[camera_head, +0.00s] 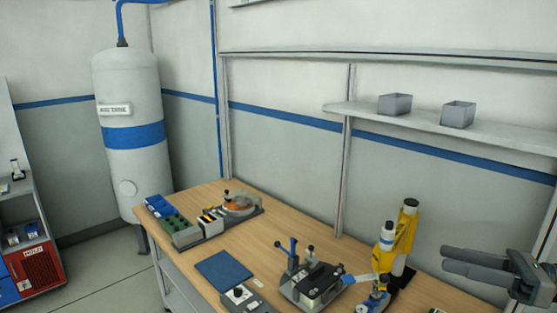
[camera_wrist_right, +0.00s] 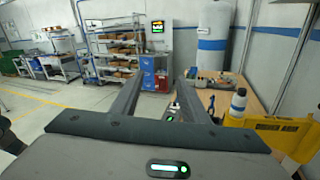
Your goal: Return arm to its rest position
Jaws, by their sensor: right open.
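My right gripper (camera_head: 474,263) is at the lower right of the head view, raised over the right end of the wooden workbench (camera_head: 258,240). Its two fingers point left and stand apart, with nothing between them. In the right wrist view the two dark fingers (camera_wrist_right: 161,98) reach forward, spread and empty. My left gripper does not show in either view.
A yellow stand (camera_head: 399,238) with a white bottle (camera_head: 387,237) is left of the right gripper. A clamp fixture (camera_head: 312,284), blue mat (camera_head: 226,270) and parts trays (camera_head: 180,229) lie on the bench. A shelf (camera_head: 440,127) carries two grey bins. A white tank (camera_head: 130,120) stands behind.

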